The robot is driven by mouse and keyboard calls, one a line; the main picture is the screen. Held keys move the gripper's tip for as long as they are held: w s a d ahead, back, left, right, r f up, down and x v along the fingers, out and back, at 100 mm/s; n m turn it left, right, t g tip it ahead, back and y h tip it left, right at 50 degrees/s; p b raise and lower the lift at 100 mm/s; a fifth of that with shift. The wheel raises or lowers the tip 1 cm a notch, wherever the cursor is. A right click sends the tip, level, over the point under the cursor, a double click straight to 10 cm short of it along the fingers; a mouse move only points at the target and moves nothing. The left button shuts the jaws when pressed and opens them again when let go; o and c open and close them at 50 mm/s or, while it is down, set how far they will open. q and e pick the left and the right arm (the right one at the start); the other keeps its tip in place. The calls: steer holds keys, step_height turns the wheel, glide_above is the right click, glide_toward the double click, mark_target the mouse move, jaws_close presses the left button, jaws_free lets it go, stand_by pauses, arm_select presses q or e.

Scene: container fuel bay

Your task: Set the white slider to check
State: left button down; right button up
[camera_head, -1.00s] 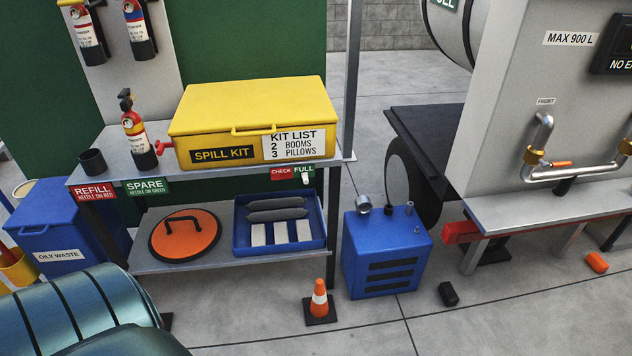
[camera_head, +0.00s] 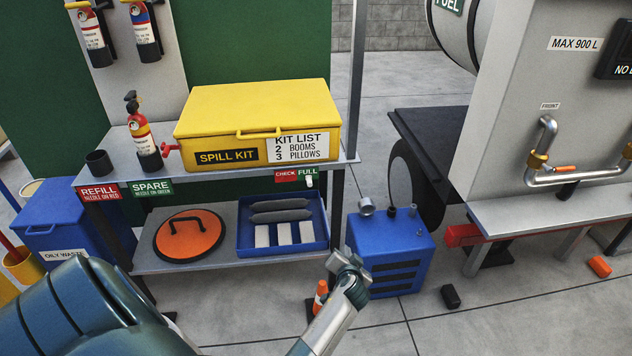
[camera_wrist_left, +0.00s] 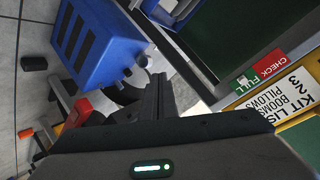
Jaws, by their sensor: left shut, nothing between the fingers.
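The white slider (camera_head: 309,181) sits at the right, green FULL end of the red and green CHECK/FULL label (camera_head: 287,175) on the shelf's front edge, below the yellow spill kit box (camera_head: 257,118). My left gripper (camera_head: 347,262) is shut and empty, below and to the right of the slider, in front of the blue container. My right gripper is not in view.
The blue container (camera_head: 390,250) stands right of the shelf, and an orange cone (camera_head: 320,298) is partly behind my left arm. The lower shelf holds a blue tray (camera_head: 283,250) and an orange lid (camera_head: 189,236). A fire extinguisher (camera_head: 142,138) stands beside the spill kit.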

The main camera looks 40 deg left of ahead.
arm_select(q)
steer(key=w+a+r+n+y, duration=0.1)
steer(key=a+r, duration=0.2)
steer(key=r, duration=0.3)
steer(key=w+a+r+n+y, duration=0.1)
steer(key=a+r+y, duration=0.1)
steer(key=r, duration=0.4)
steer(key=w+a+r+n+g+y, duration=0.1)
steer(key=a+r+n+y, duration=0.1)
steer(key=a+r, duration=0.2)
step_height(320, 180, up, 2)
steer(key=shift+w+r, duration=0.25)
steer(key=shift+w, duration=0.1)
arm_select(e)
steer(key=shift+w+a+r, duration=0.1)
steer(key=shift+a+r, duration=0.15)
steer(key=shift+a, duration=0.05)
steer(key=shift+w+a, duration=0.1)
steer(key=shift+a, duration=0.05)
